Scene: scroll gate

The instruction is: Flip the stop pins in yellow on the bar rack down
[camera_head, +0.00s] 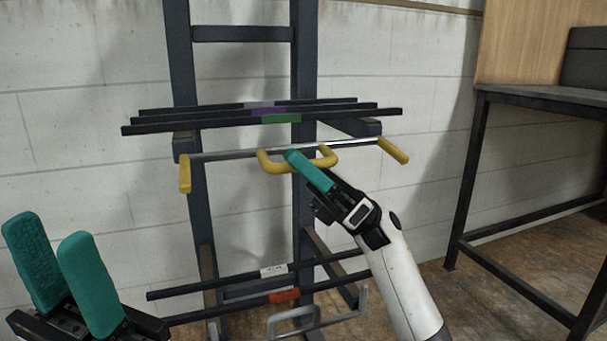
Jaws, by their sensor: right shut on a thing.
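The dark bar rack (302,60) stands against the wall. A thin metal rod runs across its front below the upper bars. A yellow stop pin (185,174) sits at the rod's left end and points down in the picture. Another yellow stop pin (394,151) sits at the right end and slants down to the right. A U-shaped yellow handle (268,164) is at the rod's middle. My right gripper (294,157) is shut on this handle, and its teal fingers cover part of it. My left gripper (50,238) is open and empty at the lower left, apart from the rack.
Several dark bars (215,117) lie on the upper arms, with purple and green bands. More bars (225,283) lie lower, with white and red-orange bands. A grey handle (293,320) is below them. A dark table (545,98) stands at the right.

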